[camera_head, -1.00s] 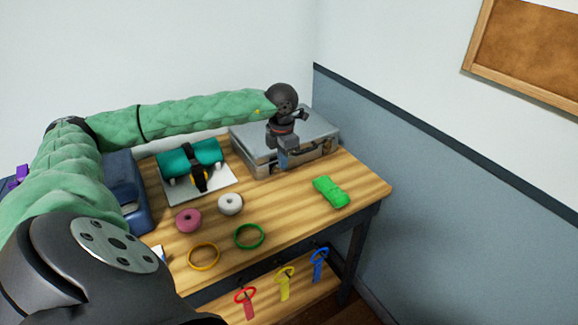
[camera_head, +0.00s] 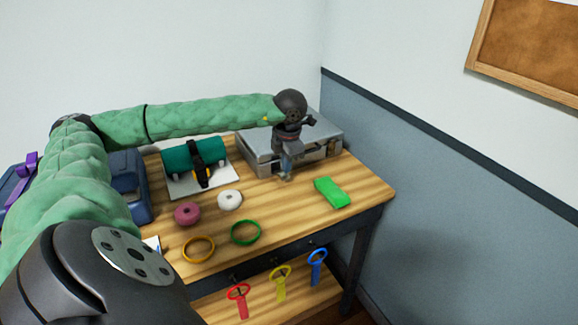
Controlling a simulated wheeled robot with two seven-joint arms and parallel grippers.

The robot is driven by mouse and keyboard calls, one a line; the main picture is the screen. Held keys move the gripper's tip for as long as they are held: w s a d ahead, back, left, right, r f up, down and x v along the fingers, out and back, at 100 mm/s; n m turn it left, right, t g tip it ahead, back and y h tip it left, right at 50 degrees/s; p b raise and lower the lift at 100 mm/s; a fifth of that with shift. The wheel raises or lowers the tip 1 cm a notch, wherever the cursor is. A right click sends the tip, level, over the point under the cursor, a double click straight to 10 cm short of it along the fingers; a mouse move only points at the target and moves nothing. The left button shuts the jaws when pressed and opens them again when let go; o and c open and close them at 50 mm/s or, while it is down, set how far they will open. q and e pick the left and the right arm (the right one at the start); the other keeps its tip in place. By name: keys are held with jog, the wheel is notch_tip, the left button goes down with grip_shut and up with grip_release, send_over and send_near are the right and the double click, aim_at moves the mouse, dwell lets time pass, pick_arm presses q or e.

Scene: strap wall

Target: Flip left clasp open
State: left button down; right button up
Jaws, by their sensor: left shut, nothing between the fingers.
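A silver case (camera_head: 256,145) lies at the back of the wooden table, with its lid down. My left arm in its green sleeve reaches in from the left. My left gripper (camera_head: 286,175) points down just in front of the case's front face, shut and empty. It hides part of that front face, and I cannot make out the left clasp behind it. Whether the fingertips touch the case cannot be told. My right gripper is not in view.
A teal roll (camera_head: 178,155) with a black strap rests on a white board left of the case. A green block (camera_head: 331,192) lies to the right. Pink (camera_head: 187,214) and white (camera_head: 230,200) rings and two thin hoops lie in front. Coloured ring-handled tags hang at the front edge.

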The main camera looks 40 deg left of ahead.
pick_arm(q)
jog(key=shift+s+a+f, duration=0.1)
jog(key=shift+a, duration=0.2)
jog(key=shift+w+a, duration=0.1)
jog(key=shift+w, duration=0.1)
jog(key=shift+w+a+b, duration=0.1)
jog(key=shift+a+b, duration=0.3)
jog(key=shift+a, duration=0.05)
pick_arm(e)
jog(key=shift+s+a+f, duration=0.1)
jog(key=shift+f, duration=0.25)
